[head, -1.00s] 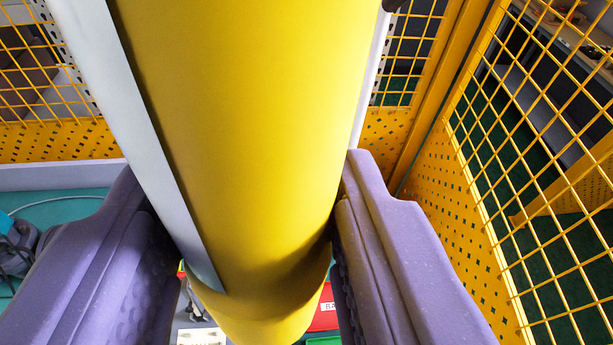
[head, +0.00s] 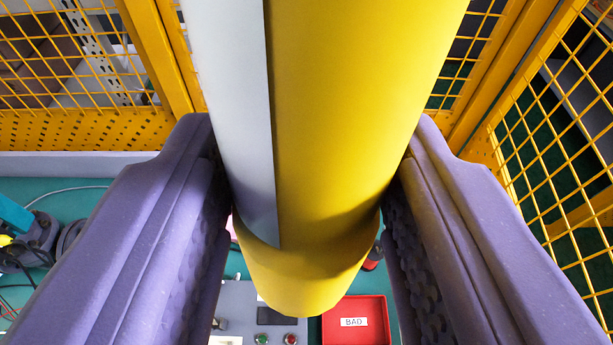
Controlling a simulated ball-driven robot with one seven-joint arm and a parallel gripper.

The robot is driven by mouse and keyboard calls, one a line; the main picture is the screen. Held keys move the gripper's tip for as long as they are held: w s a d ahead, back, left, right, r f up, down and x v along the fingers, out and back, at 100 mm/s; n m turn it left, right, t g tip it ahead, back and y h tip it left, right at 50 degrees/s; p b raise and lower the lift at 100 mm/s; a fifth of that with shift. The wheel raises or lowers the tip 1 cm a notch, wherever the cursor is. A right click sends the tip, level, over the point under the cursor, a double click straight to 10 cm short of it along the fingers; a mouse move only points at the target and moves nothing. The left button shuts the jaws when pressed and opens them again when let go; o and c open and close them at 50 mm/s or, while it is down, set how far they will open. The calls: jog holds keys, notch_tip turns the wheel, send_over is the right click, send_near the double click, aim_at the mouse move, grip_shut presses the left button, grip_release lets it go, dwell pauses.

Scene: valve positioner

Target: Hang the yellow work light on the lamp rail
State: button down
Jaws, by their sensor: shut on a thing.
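The yellow work light (head: 350,130) is a thick yellow cylinder with a pale grey strip (head: 235,120) along its left side. It fills the middle of the head view and runs out of the top edge. Its rounded lower end hangs above the bench. My gripper (head: 308,215) is shut on it, with one purple finger on each side. I cannot make out the lamp rail. The light's upper end is out of view.
A green bench (head: 75,205) lies below, with a red tray (head: 358,322) marked BAD and a grey control box (head: 240,305) with buttons. Dark cabled equipment (head: 35,240) is at left. Yellow mesh fencing (head: 75,60) stands behind and at right (head: 560,130).

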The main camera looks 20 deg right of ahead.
jog(key=shift+f+b+x, duration=0.2)
jog(key=shift+b+x, duration=0.55)
jog(key=shift+x, duration=0.45)
jog(key=shift+f+b+x, duration=0.2)
jog(key=shift+b+x, duration=0.55)
jog(key=shift+x, duration=0.4)
jog(key=shift+s+a, duration=0.1)
jog(key=c, duration=1)
grip_release()
jog(key=o, duration=0.5)
